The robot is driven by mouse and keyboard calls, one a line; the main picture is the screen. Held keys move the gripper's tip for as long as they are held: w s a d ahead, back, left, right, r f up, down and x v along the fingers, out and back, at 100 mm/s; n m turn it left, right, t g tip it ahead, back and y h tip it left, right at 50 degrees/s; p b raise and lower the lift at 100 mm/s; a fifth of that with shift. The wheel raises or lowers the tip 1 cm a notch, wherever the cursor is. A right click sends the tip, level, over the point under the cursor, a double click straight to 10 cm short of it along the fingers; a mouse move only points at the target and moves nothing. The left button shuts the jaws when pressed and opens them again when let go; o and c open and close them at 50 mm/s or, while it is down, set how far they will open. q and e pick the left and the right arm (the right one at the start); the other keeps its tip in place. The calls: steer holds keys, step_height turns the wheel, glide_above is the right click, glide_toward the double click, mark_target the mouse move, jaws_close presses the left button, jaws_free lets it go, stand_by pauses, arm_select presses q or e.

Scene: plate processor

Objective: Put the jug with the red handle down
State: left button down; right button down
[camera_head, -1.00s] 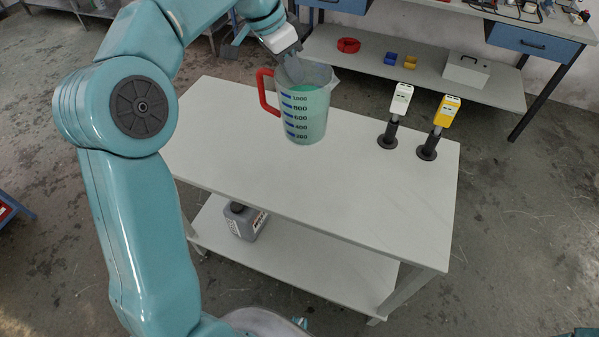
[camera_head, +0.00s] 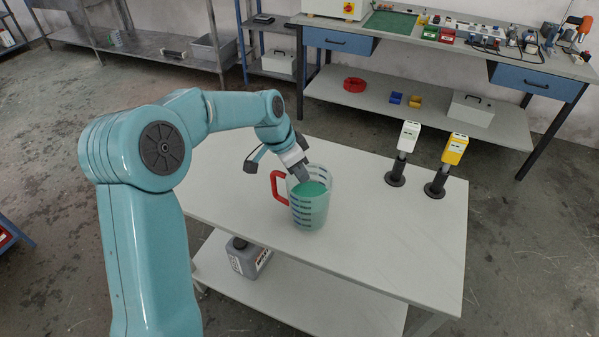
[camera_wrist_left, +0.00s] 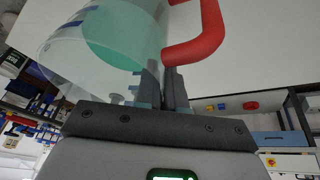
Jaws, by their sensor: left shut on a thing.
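The jug with the red handle (camera_head: 313,211) is a clear measuring jug with blue marks and green liquid inside. In the head view it looks upright over the white table (camera_head: 400,235); whether its base touches the top I cannot tell. My left gripper (camera_head: 303,179) comes from above and is shut on the jug's wall near the handle. In the left wrist view the red handle (camera_wrist_left: 205,35) is just right of my left fingers (camera_wrist_left: 166,92), and the jug (camera_wrist_left: 85,50) is on their left. My right gripper is not in view.
A white device (camera_head: 408,137) and a yellow device (camera_head: 454,149) stand on black holders at the table's right end. A grey bottle (camera_head: 247,257) is on the lower shelf. The table front and right of the jug is clear. A workbench (camera_head: 430,40) stands behind.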

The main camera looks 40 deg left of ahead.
arm_select(q)
steer(key=shift+f, duration=0.25)
steer(key=c, duration=1.2)
jaws_free()
steer(key=v, duration=1.2)
